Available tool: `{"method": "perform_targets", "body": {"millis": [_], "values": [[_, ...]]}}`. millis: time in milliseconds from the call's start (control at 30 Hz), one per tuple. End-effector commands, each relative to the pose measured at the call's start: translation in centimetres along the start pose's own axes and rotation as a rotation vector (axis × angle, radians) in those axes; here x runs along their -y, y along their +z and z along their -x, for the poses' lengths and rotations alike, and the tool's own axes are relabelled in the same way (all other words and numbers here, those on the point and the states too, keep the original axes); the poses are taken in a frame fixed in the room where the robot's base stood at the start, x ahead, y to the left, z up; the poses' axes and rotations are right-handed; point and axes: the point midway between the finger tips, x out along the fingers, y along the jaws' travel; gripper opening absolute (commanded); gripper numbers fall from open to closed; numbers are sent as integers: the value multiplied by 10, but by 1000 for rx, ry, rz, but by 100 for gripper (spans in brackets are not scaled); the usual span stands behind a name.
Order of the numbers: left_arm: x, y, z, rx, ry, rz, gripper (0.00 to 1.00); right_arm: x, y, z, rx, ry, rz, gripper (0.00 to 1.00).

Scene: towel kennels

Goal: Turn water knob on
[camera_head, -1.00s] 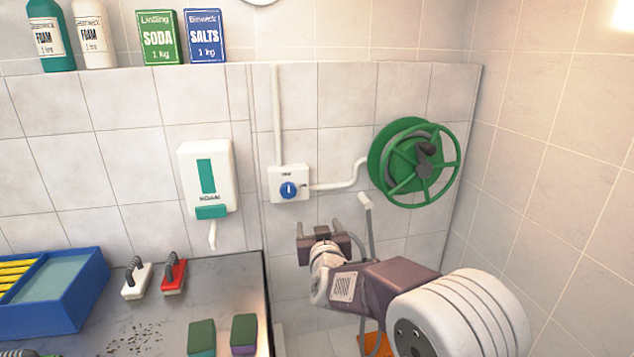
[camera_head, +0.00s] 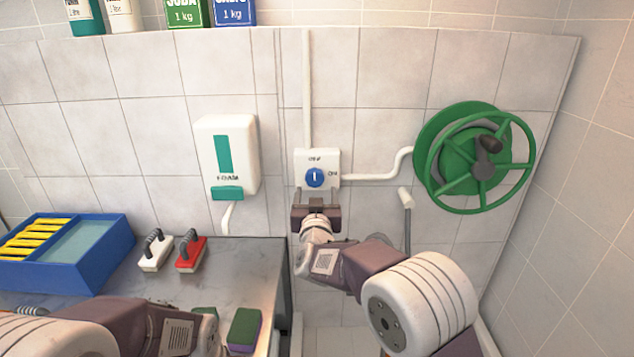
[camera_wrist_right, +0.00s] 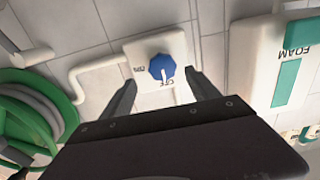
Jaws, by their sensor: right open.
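The water knob (camera_head: 315,178) is a round blue dial with a white mark, on a white wall box with small lettering above it and to its right. In the head view its white mark stands upright. My right gripper (camera_head: 316,196) is just below the knob, in front of the box's lower part. In the right wrist view the knob (camera_wrist_right: 162,67) shows between and beyond the two dark fingers of the right gripper (camera_wrist_right: 160,88), which are spread with nothing between them. No contact shows. My left arm shows at the lower left of the head view; its gripper is not visible.
A green hose reel (camera_head: 474,157) hangs to the right, joined to the box by a white pipe (camera_head: 375,177). A foam dispenser (camera_head: 226,158) is to the left. Below it, a counter holds brushes (camera_head: 190,252), sponges and a blue tray (camera_head: 100,262).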

Motion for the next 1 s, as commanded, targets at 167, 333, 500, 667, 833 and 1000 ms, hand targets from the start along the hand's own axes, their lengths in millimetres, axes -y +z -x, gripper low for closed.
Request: {"method": "perform_targets", "body": {"millis": [167, 333, 500, 667, 833, 1000], "values": [[0, -1, 12, 0, 0, 0, 36, -1, -3, -39, 0, 2, 0, 70], [0, -2, 17, 0, 0, 0, 36, 0, -1, -60, 1, 1, 1, 70], [0, -2, 17, 0, 0, 0, 36, 0, 0, -65, 0, 0, 1, 70], [0, -2, 16, 0, 0, 0, 36, 0, 0, -65, 0, 0, 1, 70], [0, -2, 16, 0, 0, 0, 36, 0, 0, -65, 0, 0, 0, 25], [0, -2, 16, 0, 0, 0, 36, 0, 0, -65, 0, 0, -1, 7]]}}
